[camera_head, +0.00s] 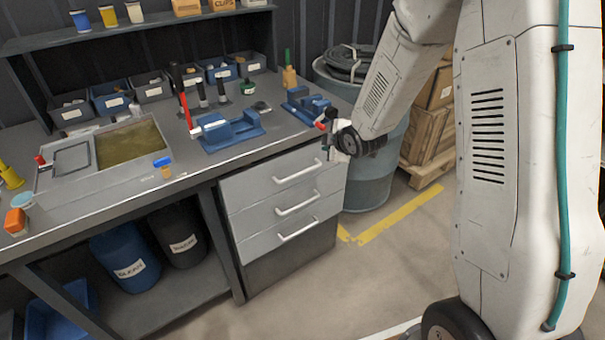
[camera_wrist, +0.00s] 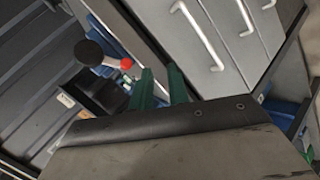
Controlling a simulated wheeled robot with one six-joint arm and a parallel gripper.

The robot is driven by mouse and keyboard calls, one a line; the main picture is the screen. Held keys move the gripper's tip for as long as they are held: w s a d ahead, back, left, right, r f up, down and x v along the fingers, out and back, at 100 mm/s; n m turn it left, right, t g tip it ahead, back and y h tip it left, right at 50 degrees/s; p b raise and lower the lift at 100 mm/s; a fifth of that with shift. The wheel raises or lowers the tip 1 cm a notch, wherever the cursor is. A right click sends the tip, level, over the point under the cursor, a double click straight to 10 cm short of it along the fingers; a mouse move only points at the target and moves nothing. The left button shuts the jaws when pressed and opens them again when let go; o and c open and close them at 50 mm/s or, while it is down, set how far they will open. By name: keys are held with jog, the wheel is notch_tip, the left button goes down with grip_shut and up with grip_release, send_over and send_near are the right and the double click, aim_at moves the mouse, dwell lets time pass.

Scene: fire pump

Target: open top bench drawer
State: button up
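The top bench drawer (camera_head: 276,173) is a grey front directly under the worktop, with a pale bar handle (camera_head: 298,171). It sits flush with the two drawers below and looks closed. In the wrist view the drawer fronts are turned sideways, and the handle nearest the bench edge (camera_wrist: 197,33) is the top one. My gripper (camera_head: 334,135) is near the right front corner of the bench, above and right of that handle and apart from it. In the wrist view its two green fingers (camera_wrist: 160,78) stand apart with nothing between them. The fingertips are small and unclear in the head view.
Blue vises (camera_head: 230,130) and (camera_head: 305,103) stand on the worktop, the second close to my gripper. A grey-blue drum (camera_head: 372,175) stands right of the drawers. The floor before the drawers (camera_head: 330,285) is clear.

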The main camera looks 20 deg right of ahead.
notch_tip(320, 180, down, 10)
jog(key=w+a+n+t+y, duration=0.2)
jog(key=w+n, duration=0.1)
jog(key=n, duration=0.1)
jog(key=n+t+y, duration=0.2)
send_near(302, 173)
jog(key=w, duration=0.3)
jog(key=shift+n, duration=0.3)
jog(key=shift+f+x, duration=0.15)
jog(key=shift+x, duration=1.15)
jog(key=shift+f+x, duration=0.15)
jog(key=shift+x, duration=1.15)
jog(key=shift+f+x, duration=0.2)
jog(key=shift+x, duration=1.1)
jog(key=shift+s+a, duration=0.2)
grip_shut()
